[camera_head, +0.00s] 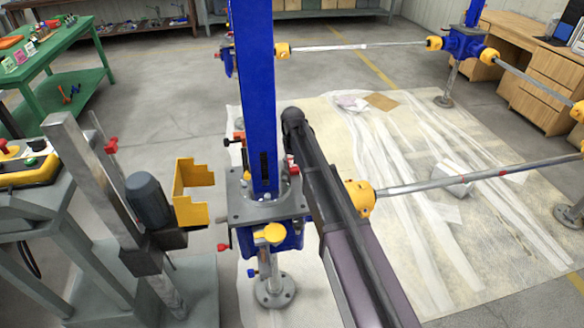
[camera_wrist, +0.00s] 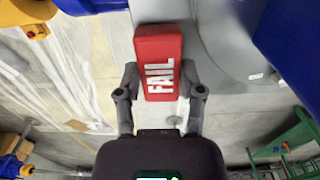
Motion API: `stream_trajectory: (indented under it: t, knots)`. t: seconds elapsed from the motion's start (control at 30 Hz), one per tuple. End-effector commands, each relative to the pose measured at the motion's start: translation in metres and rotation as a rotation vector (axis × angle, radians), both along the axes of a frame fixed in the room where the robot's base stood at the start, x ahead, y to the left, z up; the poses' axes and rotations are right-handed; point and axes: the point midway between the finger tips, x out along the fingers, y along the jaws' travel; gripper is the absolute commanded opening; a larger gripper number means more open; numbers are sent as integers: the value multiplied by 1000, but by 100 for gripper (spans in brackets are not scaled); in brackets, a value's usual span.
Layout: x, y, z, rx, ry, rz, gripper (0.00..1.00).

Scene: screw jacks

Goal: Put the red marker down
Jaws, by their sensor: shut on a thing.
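In the wrist view, the red marker (camera_wrist: 158,62) is a flat red block with FAIL in white letters. My gripper (camera_wrist: 161,84) is shut on it, one finger on each side near its lower end. The marker's upper part sticks out beyond the fingers. A grey metal surface (camera_wrist: 222,62) lies behind and right of it; I cannot tell whether they touch. In the head view, my arm reaches up beside the blue screw jack column (camera_head: 254,90) with its grey flange plate (camera_head: 240,203).
A yellow bracket (camera_head: 190,195) stands left of the jack, beside a dark motor (camera_head: 150,200). A metal bar (camera_head: 460,178) runs right from the jack. A green table (camera_head: 65,45) holding small coloured items stands back left. Plastic sheeting (camera_head: 400,200) covers the floor at right.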

Motion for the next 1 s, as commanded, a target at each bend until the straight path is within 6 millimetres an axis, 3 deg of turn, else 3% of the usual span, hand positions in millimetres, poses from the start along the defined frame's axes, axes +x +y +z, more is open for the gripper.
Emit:
stream_trajectory:
  t: [0.5, 0.53, 0.63, 1.0]
  knots:
    - [0, 0, -5, 0, 0, 0, 0]
    - [0, 0, -4, 0, 0, 0, 56]
    - [0, 0, -4, 0, 0, -1, 85]
    - [0, 0, -4, 0, 0, -1, 85]
